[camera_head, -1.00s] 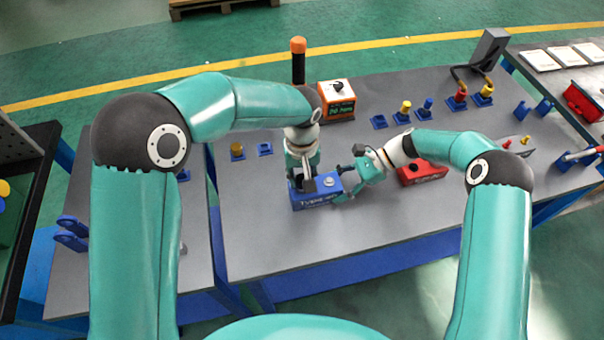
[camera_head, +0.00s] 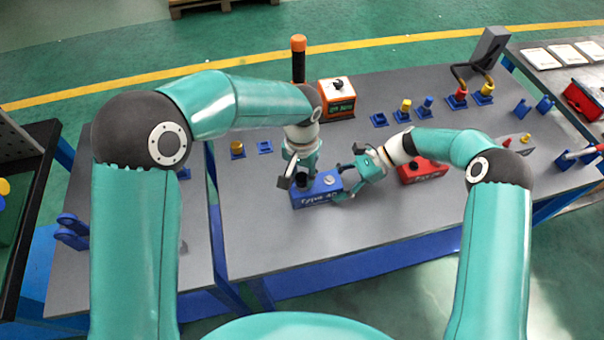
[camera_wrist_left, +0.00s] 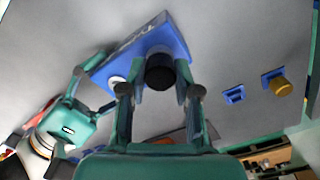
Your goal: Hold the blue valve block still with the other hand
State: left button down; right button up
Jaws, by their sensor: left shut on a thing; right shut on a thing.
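The blue valve block (camera_head: 318,194) stands on the grey bench, with white lettering on its front and a pale round button on top. In the left wrist view the block (camera_wrist_left: 135,50) carries a black knob (camera_wrist_left: 160,72). My left gripper (camera_head: 299,182) comes down from above and is shut on this knob, one finger on each side. My right gripper (camera_head: 343,186) reaches in from the right and is shut on the block's right end. It also shows in the left wrist view (camera_wrist_left: 93,84). Its finger contact is partly hidden.
A red block (camera_head: 422,172) sits right of my right gripper. An orange box (camera_head: 337,100) and a black post with an orange top (camera_head: 298,62) stand behind. Several blue stands line the bench's back. The bench front (camera_head: 290,245) is clear.

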pick_arm(q)
jog(key=m, duration=0.4)
jog(key=shift+m, duration=0.3)
jog(key=shift+m, duration=0.8)
jog(key=m, duration=0.3)
jog(key=shift+m, duration=0.3)
jog(key=m, duration=0.2)
jog(key=shift+m, duration=1.5)
